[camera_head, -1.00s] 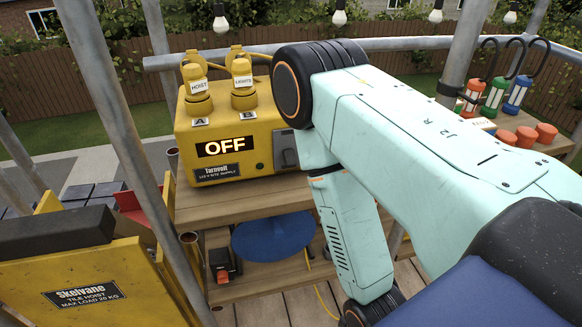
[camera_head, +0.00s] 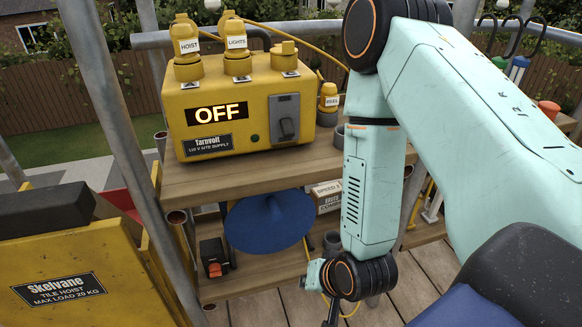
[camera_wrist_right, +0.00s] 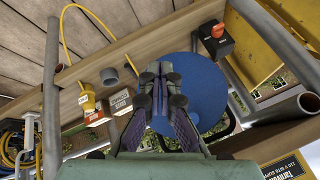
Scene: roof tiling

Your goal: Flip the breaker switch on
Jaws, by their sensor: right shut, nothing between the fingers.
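The yellow supply box (camera_head: 205,90) stands on the upper wooden shelf in the head view, its display (camera_head: 215,115) reading OFF. The grey breaker switch (camera_head: 286,118) is on the right of its front face, with its dark lever angled downward. Nothing covers it. A corner of the box also shows at lower right in the wrist view (camera_wrist_right: 291,166). My right gripper (camera_wrist_right: 160,68) is shut and empty in the wrist view, with the blue disc behind its fingers. In the head view it hangs low, below and right of the box, mostly hidden by my wrist. My left gripper is out of view.
The shelf edge (camera_head: 240,178) runs below the box. Scaffold poles (camera_head: 118,110) and the yellow tile hoist (camera_head: 95,275) stand left.

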